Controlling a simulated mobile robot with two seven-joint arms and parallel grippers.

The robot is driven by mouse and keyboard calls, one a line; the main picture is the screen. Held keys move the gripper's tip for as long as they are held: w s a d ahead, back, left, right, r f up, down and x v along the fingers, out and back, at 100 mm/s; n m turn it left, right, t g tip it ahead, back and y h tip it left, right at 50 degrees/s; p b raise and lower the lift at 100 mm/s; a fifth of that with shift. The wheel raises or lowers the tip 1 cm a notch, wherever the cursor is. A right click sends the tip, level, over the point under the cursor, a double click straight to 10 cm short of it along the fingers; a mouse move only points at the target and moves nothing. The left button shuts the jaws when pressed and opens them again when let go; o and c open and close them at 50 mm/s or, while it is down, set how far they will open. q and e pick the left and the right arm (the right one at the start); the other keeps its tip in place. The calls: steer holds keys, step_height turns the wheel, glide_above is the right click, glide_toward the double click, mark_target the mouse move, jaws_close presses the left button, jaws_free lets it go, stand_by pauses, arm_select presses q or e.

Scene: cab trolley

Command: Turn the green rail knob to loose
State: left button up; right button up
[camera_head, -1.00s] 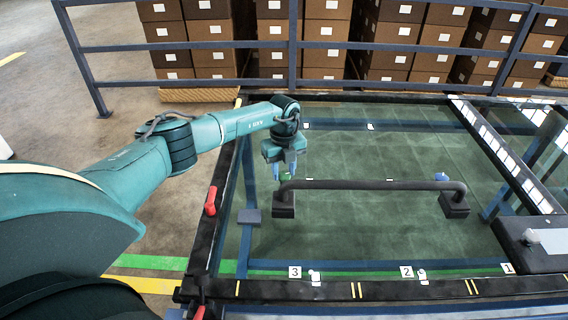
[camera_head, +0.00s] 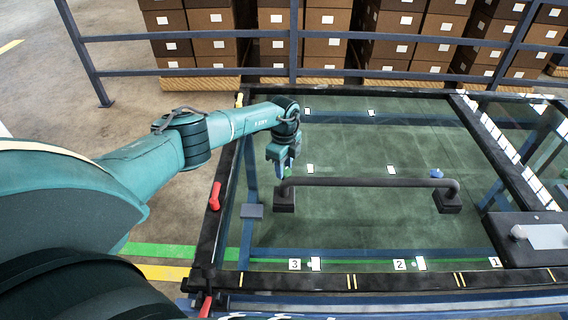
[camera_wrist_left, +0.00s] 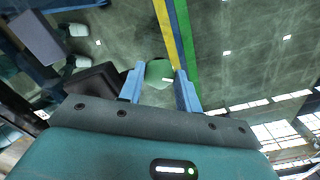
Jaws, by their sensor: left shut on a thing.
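The green rail knob (camera_wrist_left: 158,74) shows in the left wrist view as a rounded green piece with a white mark near it. It sits between the two blue fingers of my left gripper (camera_wrist_left: 159,88), which is shut on it. In the head view my left gripper (camera_head: 283,171) points down at the left end of the black bar, and its fingers hide the knob. My right gripper is not in view.
A black bar handle (camera_head: 370,183) stands on the glass panel beside my left gripper. A blue knob (camera_head: 436,173) is near its right end. A dark box (camera_head: 535,238) sits at right. A railing (camera_head: 400,45) and stacked boxes stand behind.

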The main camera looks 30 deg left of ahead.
arm_select(q)
steer(key=shift+a, duration=0.1)
stand_by(0.3)
steer(key=o, duration=1)
step_height(320, 180, up, 13)
steer(key=shift+r, duration=0.1)
stand_by(0.3)
